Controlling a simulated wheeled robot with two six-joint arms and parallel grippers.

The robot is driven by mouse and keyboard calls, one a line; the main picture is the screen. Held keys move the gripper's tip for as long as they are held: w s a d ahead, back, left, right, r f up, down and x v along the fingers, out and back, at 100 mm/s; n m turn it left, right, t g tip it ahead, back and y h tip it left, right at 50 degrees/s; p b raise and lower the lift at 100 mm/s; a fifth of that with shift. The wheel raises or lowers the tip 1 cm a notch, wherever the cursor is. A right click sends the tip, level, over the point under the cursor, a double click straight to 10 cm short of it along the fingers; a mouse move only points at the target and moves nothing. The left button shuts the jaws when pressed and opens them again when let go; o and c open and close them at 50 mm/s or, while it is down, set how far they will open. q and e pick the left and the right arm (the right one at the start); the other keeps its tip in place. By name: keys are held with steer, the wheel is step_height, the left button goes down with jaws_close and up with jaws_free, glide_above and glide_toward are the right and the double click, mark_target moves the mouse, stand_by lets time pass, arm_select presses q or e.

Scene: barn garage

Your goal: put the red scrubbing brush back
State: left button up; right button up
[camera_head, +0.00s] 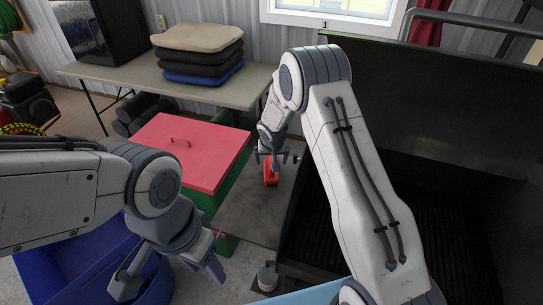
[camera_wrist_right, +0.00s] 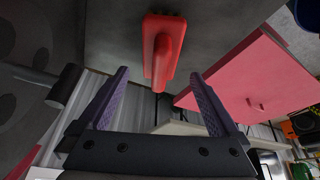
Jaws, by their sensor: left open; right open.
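The red scrubbing brush (camera_head: 271,172) rests on a dark grey side surface (camera_head: 262,205) in the head view. In the right wrist view the brush (camera_wrist_right: 162,50) is upper middle, its raised handle towards the camera. My right gripper (camera_head: 273,158) is right by the brush in the head view. In the right wrist view its purple fingers (camera_wrist_right: 160,100) are spread wide on either side, with the brush beyond their tips and a gap between. My left gripper (camera_head: 172,278) is open and empty over a blue bin (camera_head: 72,270) at the lower left.
A red-lidded green box (camera_head: 185,150) stands left of the dark surface. A dark grill-like unit (camera_head: 440,190) stands on the right. A beige table (camera_head: 235,92) with stacked cushions (camera_head: 198,52) is behind. A small grey container (camera_head: 267,276) sits near the front.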

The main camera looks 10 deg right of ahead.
steer(key=v, duration=0.6)
steer(key=shift+s+r+b, duration=0.1)
steer(key=shift+b, duration=0.25)
steer(key=s+a+r+n+g, duration=0.1)
steer(key=s+a+r+n, duration=0.1)
steer(key=s+a+r, duration=0.3)
steer(key=s+a+r+n+y, duration=0.1)
steer(key=s+a+r, duration=0.1)
steer(key=s, duration=0.5)
steer(key=s+a+r+n+g, duration=0.1)
steer(key=s+a+r+n, duration=0.1)
steer(key=s+a+r, duration=0.35)
steer(key=s+d+n+g+y, duration=0.1)
steer(key=s+n, duration=0.3)
steer(key=s, duration=1.7)
steer(key=shift+s+r+n+g, duration=0.2)
steer(key=shift+r+n+g, duration=0.15)
steer(key=shift+g, duration=0.35)
steer(key=shift+d, duration=0.1)
